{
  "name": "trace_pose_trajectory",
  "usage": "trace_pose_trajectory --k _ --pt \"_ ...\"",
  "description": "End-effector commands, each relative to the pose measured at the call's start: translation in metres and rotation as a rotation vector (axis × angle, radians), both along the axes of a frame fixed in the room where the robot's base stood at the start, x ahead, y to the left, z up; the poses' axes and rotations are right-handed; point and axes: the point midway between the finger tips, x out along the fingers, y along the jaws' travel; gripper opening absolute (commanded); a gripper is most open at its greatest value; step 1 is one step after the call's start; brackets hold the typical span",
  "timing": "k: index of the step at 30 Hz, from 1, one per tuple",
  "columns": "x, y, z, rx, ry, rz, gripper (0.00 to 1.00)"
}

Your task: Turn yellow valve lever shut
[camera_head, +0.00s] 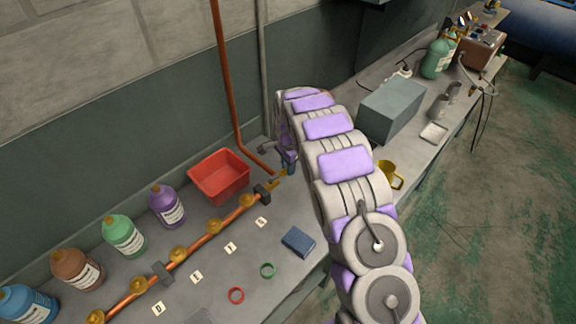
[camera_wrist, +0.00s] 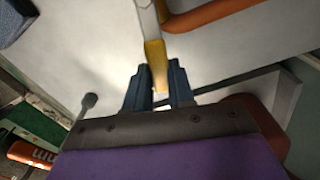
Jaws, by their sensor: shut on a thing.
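The yellow valve lever (camera_wrist: 154,52) points down between my gripper's two blue fingers in the wrist view. My gripper (camera_wrist: 159,76) is shut on the lever's end, with a finger on each side. In the head view, my gripper (camera_head: 288,164) is at the far right end of the copper pipe on the bench. A bit of yellow (camera_head: 281,175) shows just beside the fingers there. My arm hides part of the bench around it.
The copper pipe (camera_head: 208,236) carries several brass-yellow fittings along the bench. A red bin (camera_head: 219,176) stands close to the left of my gripper. Coloured bottles (camera_head: 124,236) line the wall. A grey box (camera_head: 391,110) and yellow mug (camera_head: 391,172) stand to the right.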

Motion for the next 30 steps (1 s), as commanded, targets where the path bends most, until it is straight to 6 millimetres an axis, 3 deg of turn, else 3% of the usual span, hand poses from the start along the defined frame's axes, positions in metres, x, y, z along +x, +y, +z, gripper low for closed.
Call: trace_pose_trajectory --k 11,30 --pt "-0.011 -0.004 0.001 0.001 0.002 -0.169 0.00" --pt "-0.051 -0.007 0.001 0.001 -0.001 -0.766 0.00"
